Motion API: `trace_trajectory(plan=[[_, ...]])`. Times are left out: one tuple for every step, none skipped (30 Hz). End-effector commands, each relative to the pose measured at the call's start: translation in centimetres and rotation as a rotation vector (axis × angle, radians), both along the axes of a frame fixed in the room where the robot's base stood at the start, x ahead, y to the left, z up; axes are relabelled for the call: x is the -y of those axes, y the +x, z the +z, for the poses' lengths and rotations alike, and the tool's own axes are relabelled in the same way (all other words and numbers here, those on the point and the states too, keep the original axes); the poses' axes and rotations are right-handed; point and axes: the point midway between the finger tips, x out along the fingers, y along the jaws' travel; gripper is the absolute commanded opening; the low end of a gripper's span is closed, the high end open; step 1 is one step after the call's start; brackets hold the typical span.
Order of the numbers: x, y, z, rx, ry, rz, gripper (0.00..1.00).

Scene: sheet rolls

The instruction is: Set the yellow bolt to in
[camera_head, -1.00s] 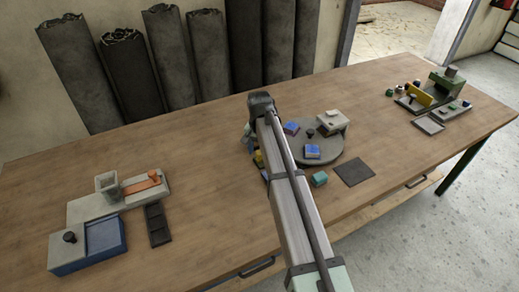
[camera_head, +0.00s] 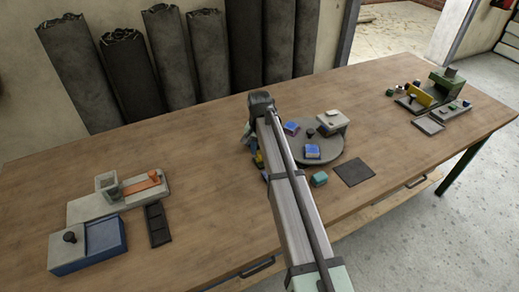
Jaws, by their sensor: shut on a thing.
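A small yellow part (camera_head: 259,159), which I take for the yellow bolt, shows at the left side of the round grey turntable (camera_head: 325,158). My arm hides most of it, so its position in or out cannot be read. My gripper (camera_head: 248,143) is partly hidden behind my arm, close to the yellow part. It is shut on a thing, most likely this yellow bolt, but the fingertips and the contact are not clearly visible.
The turntable carries blue blocks (camera_head: 312,151) and a grey box (camera_head: 333,122). A teal block (camera_head: 320,179) and a dark square pad (camera_head: 355,172) lie in front. A blue-and-grey fixture (camera_head: 90,243) stands left, a green fixture (camera_head: 447,82) right.

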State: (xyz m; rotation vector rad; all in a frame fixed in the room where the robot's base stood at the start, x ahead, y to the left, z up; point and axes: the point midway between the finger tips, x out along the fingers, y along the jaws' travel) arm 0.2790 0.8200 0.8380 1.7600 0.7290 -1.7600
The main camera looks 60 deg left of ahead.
Motion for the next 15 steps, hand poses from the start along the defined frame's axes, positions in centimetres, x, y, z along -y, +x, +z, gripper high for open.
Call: trace_trajectory(plan=[[0.0, 0.2, 0.0, 0.000, 0.000, -0.001, 0.00], [0.0, 0.5, 0.0, 0.000, 0.000, -0.001, 0.00], [-0.1, 0.9, 0.0, 0.000, 0.000, -0.002, 0.00], [-0.1, 1.3, 0.0, 0.000, 0.000, -0.002, 0.00], [-0.1, 1.7, 0.0, 0.000, 0.000, -0.002, 0.00], [-0.1, 2.3, 0.0, 0.000, 0.000, -0.002, 0.00], [-0.1, 2.7, 0.0, 0.000, 0.000, -0.002, 0.00], [-0.1, 3.0, 0.0, 0.000, 0.000, -0.002, 0.00], [-0.1, 3.2, 0.0, 0.000, 0.000, -0.001, 0.00], [0.0, 3.3, 0.0, 0.000, 0.000, -0.001, 0.00], [0.0, 3.3, 0.0, 0.001, 0.001, -0.001, 0.00], [0.0, 3.3, 0.0, 0.001, 0.000, 0.000, 0.00], [0.0, 3.3, 0.0, 0.002, 0.001, -0.001, 0.00], [0.0, 3.4, 0.0, 0.003, 0.000, -0.001, 0.00], [0.0, 3.4, 0.0, 0.004, 0.001, -0.001, 0.00]])
